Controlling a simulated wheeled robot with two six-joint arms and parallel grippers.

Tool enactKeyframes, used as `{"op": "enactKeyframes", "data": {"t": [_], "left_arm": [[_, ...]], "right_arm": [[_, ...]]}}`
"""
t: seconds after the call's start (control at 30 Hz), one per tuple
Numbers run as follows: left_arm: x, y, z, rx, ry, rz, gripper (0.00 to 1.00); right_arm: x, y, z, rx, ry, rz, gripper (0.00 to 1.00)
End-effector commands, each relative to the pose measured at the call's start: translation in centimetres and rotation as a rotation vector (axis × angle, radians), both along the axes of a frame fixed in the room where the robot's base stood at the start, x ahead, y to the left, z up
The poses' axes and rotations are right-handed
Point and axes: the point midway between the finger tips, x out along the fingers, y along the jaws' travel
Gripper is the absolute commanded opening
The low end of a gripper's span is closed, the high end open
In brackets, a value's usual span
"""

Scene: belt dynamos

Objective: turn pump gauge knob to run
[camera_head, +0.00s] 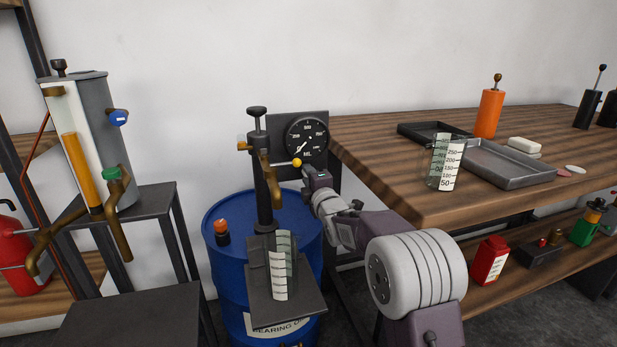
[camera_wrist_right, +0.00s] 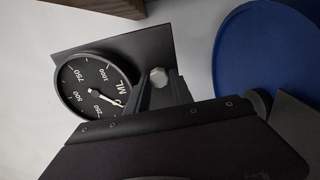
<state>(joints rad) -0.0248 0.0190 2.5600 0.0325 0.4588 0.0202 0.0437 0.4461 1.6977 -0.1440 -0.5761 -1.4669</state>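The pump gauge (camera_head: 307,137) is a black round dial marked ML on a dark square plate behind the blue drum. The dial also shows in the right wrist view (camera_wrist_right: 92,86), its needle near the low end. A small pale faceted knob (camera_wrist_right: 158,77) sits on the plate just below the dial's ML side. My left gripper is out of view.
The hand pump (camera_head: 263,170) with a brass spout stands on the blue drum (camera_head: 232,265), a measuring beaker (camera_head: 281,275) on the ledge before it. The wooden bench (camera_head: 390,180) with trays and a glass beaker (camera_head: 445,162) lies close to the right of my arm.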

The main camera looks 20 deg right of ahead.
Motion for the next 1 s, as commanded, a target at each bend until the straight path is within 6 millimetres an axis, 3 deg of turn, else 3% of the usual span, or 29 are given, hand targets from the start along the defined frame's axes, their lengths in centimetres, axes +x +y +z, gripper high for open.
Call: {"op": "enactKeyframes", "data": {"t": [0.57,0.67,1.0], "left_arm": [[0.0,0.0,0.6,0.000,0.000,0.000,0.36],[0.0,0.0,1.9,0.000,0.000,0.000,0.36],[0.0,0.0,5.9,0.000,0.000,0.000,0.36]], "right_arm": [[0.0,0.0,0.3,0.048,0.002,0.000,0.47],[0.0,0.0,0.6,0.179,0.007,0.000,0.47],[0.0,-0.1,0.8,0.869,0.031,-0.003,0.47]]}}
